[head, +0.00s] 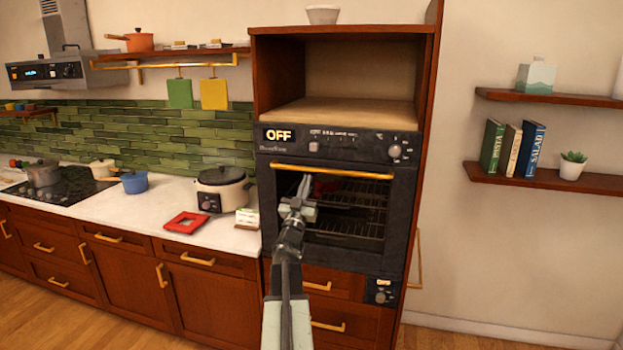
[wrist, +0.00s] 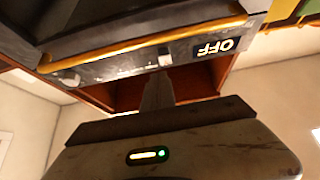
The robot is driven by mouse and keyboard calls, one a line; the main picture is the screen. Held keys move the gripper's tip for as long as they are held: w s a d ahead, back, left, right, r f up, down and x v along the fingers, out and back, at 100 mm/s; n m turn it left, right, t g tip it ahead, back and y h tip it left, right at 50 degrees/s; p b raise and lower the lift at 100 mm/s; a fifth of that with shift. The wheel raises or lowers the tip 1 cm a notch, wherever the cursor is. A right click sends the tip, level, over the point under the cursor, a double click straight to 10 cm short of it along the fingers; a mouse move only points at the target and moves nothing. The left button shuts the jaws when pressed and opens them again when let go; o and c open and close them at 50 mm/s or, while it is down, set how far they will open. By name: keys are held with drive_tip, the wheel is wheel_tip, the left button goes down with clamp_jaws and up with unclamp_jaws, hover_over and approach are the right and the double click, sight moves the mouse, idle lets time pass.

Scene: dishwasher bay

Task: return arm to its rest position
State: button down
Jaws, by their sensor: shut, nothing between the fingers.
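My arm reaches up from the bottom of the head view, with my gripper (head: 301,187) at its end in front of the built-in oven (head: 345,215). The gripper is shut and empty. In the picture it overlaps the upper left of the oven's glass, just below the yellow door handle (head: 331,171); I cannot tell whether it touches the door. The wrist view is upside down and shows my gripper fingers (wrist: 157,92) close together, with the oven's control panel (wrist: 150,62) and its OFF display beyond them.
The oven door is closed, and something red shows behind its glass. A white counter (head: 150,200) on the left holds a rice cooker (head: 221,189), a red frame (head: 187,222) and a blue pot (head: 134,182). Wooden floor lies at lower left.

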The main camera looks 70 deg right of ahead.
drive_tip(key=b+v, duration=0.2)
drive_tip(key=v, duration=0.4)
drive_tip(key=shift+f, duration=0.35)
drive_tip(key=shift+a, duration=0.1)
